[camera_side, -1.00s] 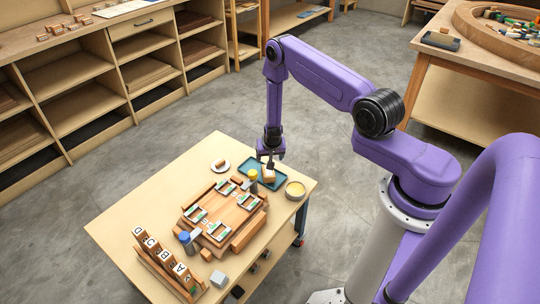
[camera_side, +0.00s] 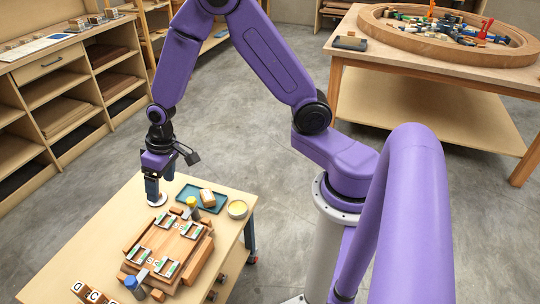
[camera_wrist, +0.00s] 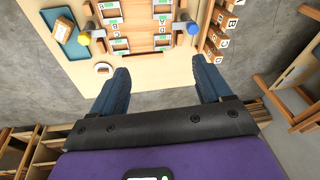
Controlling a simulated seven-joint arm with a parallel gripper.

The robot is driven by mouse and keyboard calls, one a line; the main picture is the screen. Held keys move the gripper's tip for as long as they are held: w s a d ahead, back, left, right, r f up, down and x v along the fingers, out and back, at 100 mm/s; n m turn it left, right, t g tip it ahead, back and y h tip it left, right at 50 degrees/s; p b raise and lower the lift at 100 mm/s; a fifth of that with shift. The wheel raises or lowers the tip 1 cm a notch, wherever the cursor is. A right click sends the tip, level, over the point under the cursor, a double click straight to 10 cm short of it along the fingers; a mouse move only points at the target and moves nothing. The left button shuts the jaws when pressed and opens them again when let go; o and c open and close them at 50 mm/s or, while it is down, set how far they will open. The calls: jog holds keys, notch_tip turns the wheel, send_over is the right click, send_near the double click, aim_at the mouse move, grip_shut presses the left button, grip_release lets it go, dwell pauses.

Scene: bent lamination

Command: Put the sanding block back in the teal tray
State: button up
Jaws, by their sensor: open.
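The teal tray (camera_side: 186,194) lies at the back right of the small table. A tan-and-white block (camera_side: 207,198), by its look the sanding block, rests inside the tray, tilted in the picture. The wrist view shows the tray (camera_wrist: 70,47) at upper left with the block (camera_wrist: 61,28) in it. My gripper (camera_side: 153,196) is left of the tray, over the white saucer (camera_side: 162,201), which it partly hides. In the wrist view my gripper (camera_wrist: 160,72) is open, with nothing between its fingers. The saucer (camera_wrist: 104,68) shows beside the left finger.
A yellow-filled bowl (camera_side: 237,209) stands right of the tray. The wooden form with clamps (camera_side: 165,248) fills the table's middle.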

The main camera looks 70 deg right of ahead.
jog(key=s+d+r+n, duration=0.1)
jog(key=s+r+n, duration=0.2)
jog(key=s, duration=0.6)
jog(key=s+d+r+n+g+h, duration=0.1)
jog(key=s+r+n, duration=0.3)
jog(key=s, duration=0.5)
jog(key=s+d+r+n, duration=0.2)
jog(key=s+r, duration=0.4)
jog(key=s, duration=0.3)
jog(key=shift+s+r+n+g, duration=0.25)
jog(key=shift+s+n+g, duration=0.15)
jog(key=shift+n, duration=0.5)
